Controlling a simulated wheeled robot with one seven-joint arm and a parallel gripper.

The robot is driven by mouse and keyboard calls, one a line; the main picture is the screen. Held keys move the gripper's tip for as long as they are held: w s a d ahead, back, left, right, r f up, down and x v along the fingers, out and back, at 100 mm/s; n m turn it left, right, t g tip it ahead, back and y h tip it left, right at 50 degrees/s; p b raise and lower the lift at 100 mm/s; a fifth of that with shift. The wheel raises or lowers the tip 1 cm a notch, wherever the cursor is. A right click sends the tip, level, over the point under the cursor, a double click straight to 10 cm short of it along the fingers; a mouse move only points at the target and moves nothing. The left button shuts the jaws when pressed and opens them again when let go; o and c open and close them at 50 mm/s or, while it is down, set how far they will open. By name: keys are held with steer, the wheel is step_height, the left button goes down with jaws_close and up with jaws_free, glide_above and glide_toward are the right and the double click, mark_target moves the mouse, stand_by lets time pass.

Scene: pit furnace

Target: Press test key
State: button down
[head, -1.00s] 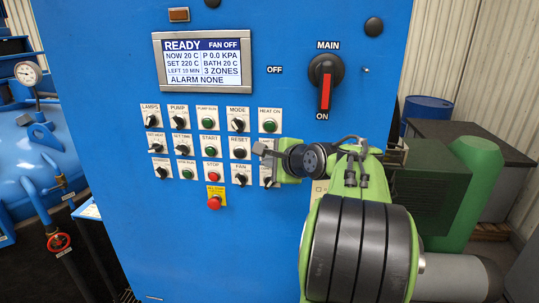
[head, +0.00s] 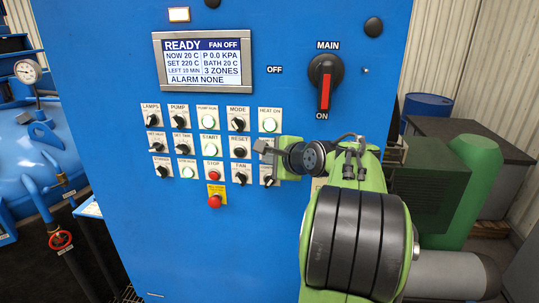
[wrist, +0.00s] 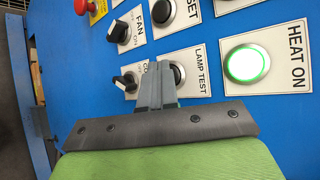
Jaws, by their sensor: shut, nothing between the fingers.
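The test key is a round black button (wrist: 177,75) on a white plate marked LAMP TEST in the wrist view. My gripper (wrist: 160,68) is shut and empty. Its fingertips are at the left side of the button and cover part of it; they appear to touch it. In the head view my gripper (head: 260,147) is against the panel's lower right keys and hides most of the test key. The green HEAT ON lamp (wrist: 246,65) is lit. The PUMP RUN lamp (head: 208,122), START button (head: 210,150) and the lamp at the panel top (head: 179,14) also glow.
The blue panel (head: 120,200) carries rows of knobs, with the FAN knob (wrist: 118,32) close to my gripper. A red mushroom button (head: 214,201) sits below. The display (head: 203,62) reads READY, ALARM NONE. The MAIN switch (head: 325,85) is above right.

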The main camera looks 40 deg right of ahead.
stand_by(0.4)
steer(key=shift+s+a+b, duration=0.3)
steer(key=shift+s+a, duration=0.2)
steer(key=shift+a, duration=0.15)
steer(key=shift+s+a+b, duration=0.4)
steer(key=shift+s+a, duration=0.4)
steer(key=shift+a, duration=0.2)
steer(key=shift+s+a+b, duration=0.35)
steer(key=shift+s+a, duration=0.4)
steer(key=shift+a, duration=0.2)
